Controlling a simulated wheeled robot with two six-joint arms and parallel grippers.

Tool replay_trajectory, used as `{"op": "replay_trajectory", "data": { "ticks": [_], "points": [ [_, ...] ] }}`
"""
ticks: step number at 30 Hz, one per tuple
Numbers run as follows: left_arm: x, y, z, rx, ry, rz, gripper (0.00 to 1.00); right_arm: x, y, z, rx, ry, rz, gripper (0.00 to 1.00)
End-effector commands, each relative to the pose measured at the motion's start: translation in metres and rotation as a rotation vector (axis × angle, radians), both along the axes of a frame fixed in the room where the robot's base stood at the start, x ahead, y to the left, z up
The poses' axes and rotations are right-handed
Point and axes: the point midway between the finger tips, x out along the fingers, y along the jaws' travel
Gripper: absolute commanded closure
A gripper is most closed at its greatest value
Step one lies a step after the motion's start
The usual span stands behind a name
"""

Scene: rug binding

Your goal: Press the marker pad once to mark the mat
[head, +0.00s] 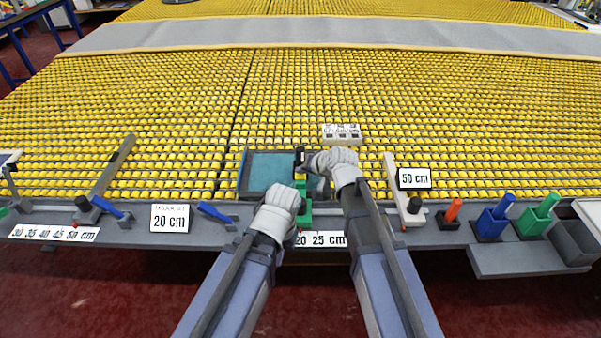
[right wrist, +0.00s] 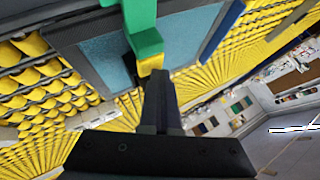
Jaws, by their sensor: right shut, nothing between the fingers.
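A teal mat (head: 265,172) with a dark border lies on the yellow rollers near the front edge; it also shows in the right wrist view (right wrist: 95,58). A green upright piece (head: 300,188) stands at its right side, with a black part at its top. In the right wrist view the green piece (right wrist: 143,28) has a yellow end. My right gripper (head: 307,161) is shut and empty beside the green piece; its fingertips (right wrist: 158,76) appear close to the yellow end, contact unclear. My left gripper (head: 284,198) is just in front of the mat, its fingers mostly hidden. I cannot single out the marker pad with certainty.
A white block with dark holes (head: 342,133) sits on the rollers behind my right gripper. A grey ledge (head: 330,222) runs along the front with number signs, blue holders (head: 492,222) and a green holder (head: 538,218) at right. A white bar (head: 398,185) stands right of my right arm.

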Motion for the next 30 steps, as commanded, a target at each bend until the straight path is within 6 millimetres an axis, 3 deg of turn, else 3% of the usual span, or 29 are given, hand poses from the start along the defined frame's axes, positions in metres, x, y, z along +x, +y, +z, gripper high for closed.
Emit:
{"op": "replay_trajectory", "data": {
  "ticks": [16,30],
  "points": [
    [0.000,0.000,0.022,0.000,0.000,0.000,1.00,0.000,0.000,0.022,0.000,0.002,0.001,1.00],
    [0.000,0.000,0.026,0.000,0.000,0.000,1.00,0.000,0.000,0.026,0.000,0.001,0.001,1.00]
  ]
}}
